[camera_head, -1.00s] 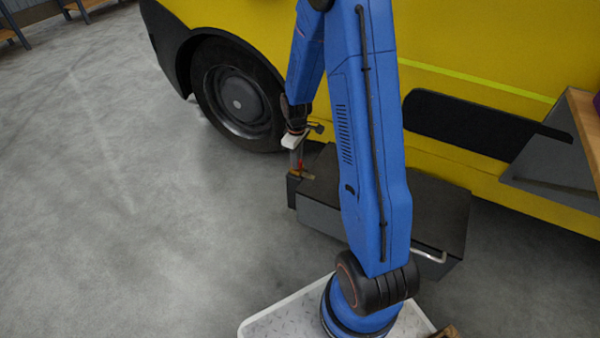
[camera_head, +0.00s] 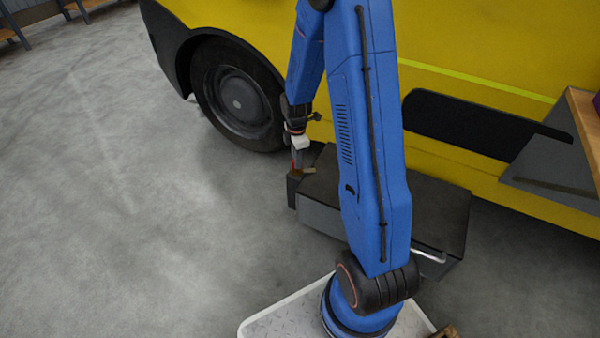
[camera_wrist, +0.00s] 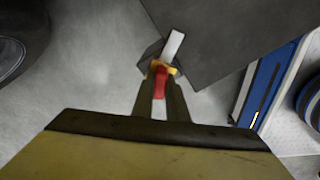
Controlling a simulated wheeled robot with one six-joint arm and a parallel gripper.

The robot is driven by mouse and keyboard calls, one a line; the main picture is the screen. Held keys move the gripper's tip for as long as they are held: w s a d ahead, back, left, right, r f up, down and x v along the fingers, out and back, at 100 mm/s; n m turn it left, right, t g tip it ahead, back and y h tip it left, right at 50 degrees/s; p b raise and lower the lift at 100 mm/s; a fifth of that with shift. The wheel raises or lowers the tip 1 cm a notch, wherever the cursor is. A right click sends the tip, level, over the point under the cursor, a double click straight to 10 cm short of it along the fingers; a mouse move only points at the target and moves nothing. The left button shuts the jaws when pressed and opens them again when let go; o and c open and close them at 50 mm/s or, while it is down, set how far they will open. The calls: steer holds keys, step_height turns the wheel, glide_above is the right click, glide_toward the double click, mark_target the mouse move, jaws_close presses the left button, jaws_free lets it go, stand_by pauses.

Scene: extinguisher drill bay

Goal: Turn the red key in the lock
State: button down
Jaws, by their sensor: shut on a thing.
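The red key (camera_wrist: 161,82) is between the two fingertips of my gripper (camera_wrist: 161,88), which is shut on it. The key also shows as a small red spot in the head view (camera_head: 294,166). A yellow, brass-like piece (camera_wrist: 164,68) sits just beyond the key, with a pale bar (camera_wrist: 174,44) reaching past it. They are over a dark post (camera_head: 292,190) at the left end of a dark box. My gripper (camera_head: 298,164) points down over this post. The key's lower end and the keyhole are hidden, so I cannot tell how deep the key sits.
The dark box (camera_head: 400,205) with a pale handle (camera_head: 428,255) lies right of the post. A yellow vehicle (camera_head: 480,60) with a black wheel (camera_head: 238,95) stands behind. A wooden-topped shelf (camera_head: 580,110) is at the right. The grey floor (camera_head: 130,230) on the left is clear.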

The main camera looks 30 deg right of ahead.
steer(key=shift+n, duration=0.5)
steer(key=n, duration=0.4)
steer(key=shift+n, duration=0.4)
steer(key=n, duration=0.4)
steer(key=shift+n, duration=0.3)
steer(key=c, duration=1.7)
jaws_free()
steer(key=shift+o, duration=0.2)
steer(key=shift+r, duration=0.15)
